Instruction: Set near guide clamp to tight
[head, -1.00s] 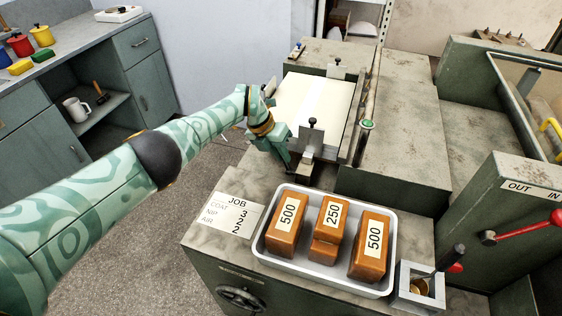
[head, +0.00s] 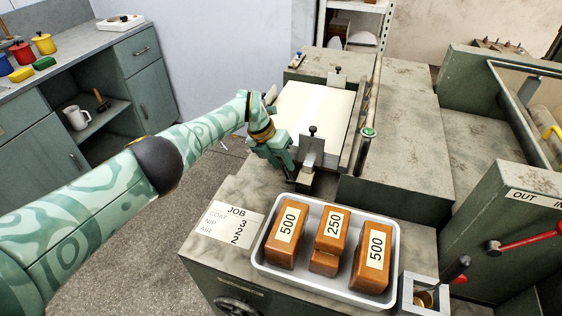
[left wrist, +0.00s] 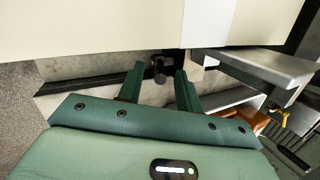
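The near guide (head: 312,152) is a grey plate at the near edge of the pale board stack (head: 315,103), with an upright black knob (head: 312,131) on top. My left gripper (head: 288,168) points down just left of this guide. In the left wrist view its two green fingers (left wrist: 160,84) stand apart. A small dark round knob (left wrist: 158,68) shows in the gap near the fingertips; I cannot tell whether a finger touches it. The clamp's setting cannot be read. My right gripper is not in view.
A white tray (head: 259,257) with brown labelled blocks stands on the near bench top, beside a JOB card (head: 229,224). A metal box (head: 423,294) with a dark-handled tool is right of the tray. The far guide (head: 337,77) is behind the stack. A red lever (head: 525,238) is at right.

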